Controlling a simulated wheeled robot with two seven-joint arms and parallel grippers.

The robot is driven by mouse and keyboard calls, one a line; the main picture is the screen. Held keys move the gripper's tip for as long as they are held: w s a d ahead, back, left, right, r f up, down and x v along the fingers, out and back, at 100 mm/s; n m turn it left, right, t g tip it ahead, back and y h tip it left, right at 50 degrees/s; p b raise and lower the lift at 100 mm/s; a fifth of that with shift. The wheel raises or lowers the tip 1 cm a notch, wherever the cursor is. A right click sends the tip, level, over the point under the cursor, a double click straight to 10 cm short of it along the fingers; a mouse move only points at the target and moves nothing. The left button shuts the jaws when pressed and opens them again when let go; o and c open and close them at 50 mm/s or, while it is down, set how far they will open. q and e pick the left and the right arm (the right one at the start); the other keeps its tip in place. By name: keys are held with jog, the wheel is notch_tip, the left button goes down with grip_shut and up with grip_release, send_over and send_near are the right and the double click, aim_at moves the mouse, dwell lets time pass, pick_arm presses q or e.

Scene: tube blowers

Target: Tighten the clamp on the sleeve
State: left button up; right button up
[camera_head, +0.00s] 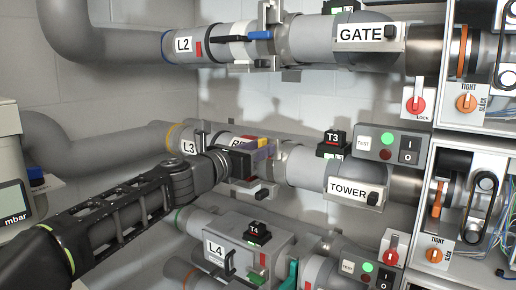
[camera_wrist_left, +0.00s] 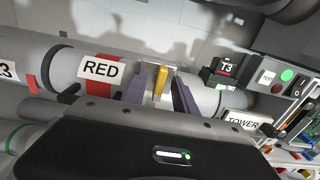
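The L3 pipe carries a RED label (camera_wrist_left: 101,70) and a red band; in the head view my arm partly covers it. A light sleeve with a clamp crosses this pipe right of the label. The clamp's yellow lever (camera_wrist_left: 161,85) stands up in the wrist view, and a bit of it shows in the head view (camera_head: 262,142). My left gripper (camera_wrist_left: 160,76) is open, its two purple-grey fingers on either side of the lever with small visible gaps. In the head view the gripper (camera_head: 258,150) is at the pipe's near side. My right gripper is not in view.
The L2 pipe (camera_head: 220,48) with a blue lever runs above. The TOWER blower (camera_head: 320,170) and T3 switch (camera_head: 335,138) are to the right, near open cabinets (camera_head: 470,150). A mbar gauge (camera_head: 14,205) stands left.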

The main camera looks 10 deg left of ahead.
pick_arm(q)
grip_shut()
dwell(0.4)
